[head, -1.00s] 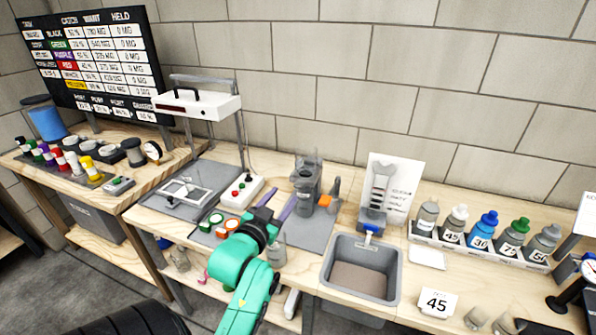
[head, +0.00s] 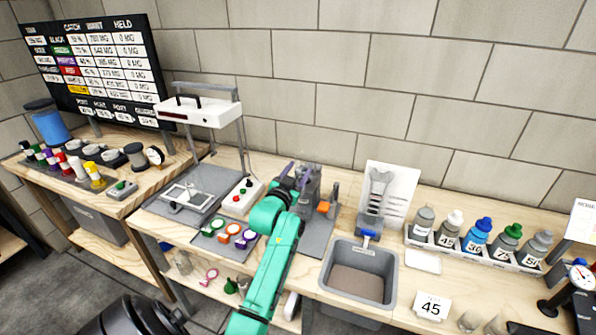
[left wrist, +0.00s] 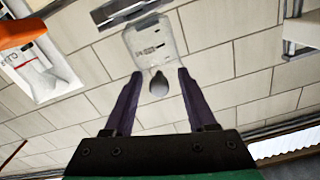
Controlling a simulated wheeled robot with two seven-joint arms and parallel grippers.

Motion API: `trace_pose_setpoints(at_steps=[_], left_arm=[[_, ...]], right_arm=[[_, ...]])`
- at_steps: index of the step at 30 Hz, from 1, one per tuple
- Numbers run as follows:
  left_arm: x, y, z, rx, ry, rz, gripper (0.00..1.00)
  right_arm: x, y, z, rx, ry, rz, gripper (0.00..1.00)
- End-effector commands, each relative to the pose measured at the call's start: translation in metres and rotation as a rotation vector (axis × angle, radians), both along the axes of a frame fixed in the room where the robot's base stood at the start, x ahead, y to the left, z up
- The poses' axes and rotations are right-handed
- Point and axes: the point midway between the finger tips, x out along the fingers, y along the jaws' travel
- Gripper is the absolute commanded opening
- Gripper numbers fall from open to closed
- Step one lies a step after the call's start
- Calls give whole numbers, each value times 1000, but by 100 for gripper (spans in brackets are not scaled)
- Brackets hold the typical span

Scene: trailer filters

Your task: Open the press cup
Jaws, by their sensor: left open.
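The grey press with its cup (head: 311,184) stands on a grey mat at the back middle of the bench. My left gripper (head: 295,175) is at the left front of its upper part, with its purple fingers spread and partly covering it. In the left wrist view, the open fingers (left wrist: 158,82) stand either side of a clear piece (left wrist: 153,45) with a grey rounded knob (left wrist: 158,88). The knob lies between the fingertips in the picture, with gaps on both sides. I cannot tell its depth. My right gripper is not in view.
A red-and-green button box (head: 241,197) and coloured rings (head: 233,229) lie left of my arm. A grey bin (head: 389,291) and a bottle rack (head: 470,252) stand to the right.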

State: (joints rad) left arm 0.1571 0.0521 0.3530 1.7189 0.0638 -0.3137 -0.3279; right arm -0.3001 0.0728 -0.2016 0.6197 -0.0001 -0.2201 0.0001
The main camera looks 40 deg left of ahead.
Motion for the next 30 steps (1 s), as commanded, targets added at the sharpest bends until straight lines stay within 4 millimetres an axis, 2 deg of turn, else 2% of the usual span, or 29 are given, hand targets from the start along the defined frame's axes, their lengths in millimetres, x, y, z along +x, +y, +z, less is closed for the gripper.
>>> trace_pose_setpoints(at_steps=[1, 5, 6, 30], left_arm=[[0, 0, 0, 0, 0, 0, 56], [0, 0, 0, 0, 0, 0, 7], [0, 0, 0, 0, 0, 0, 0], [0, 0, -1, -2, 2, 0, 0]], right_arm=[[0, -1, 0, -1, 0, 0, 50], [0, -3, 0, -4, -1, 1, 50], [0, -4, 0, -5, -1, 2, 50], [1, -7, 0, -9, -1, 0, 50]])
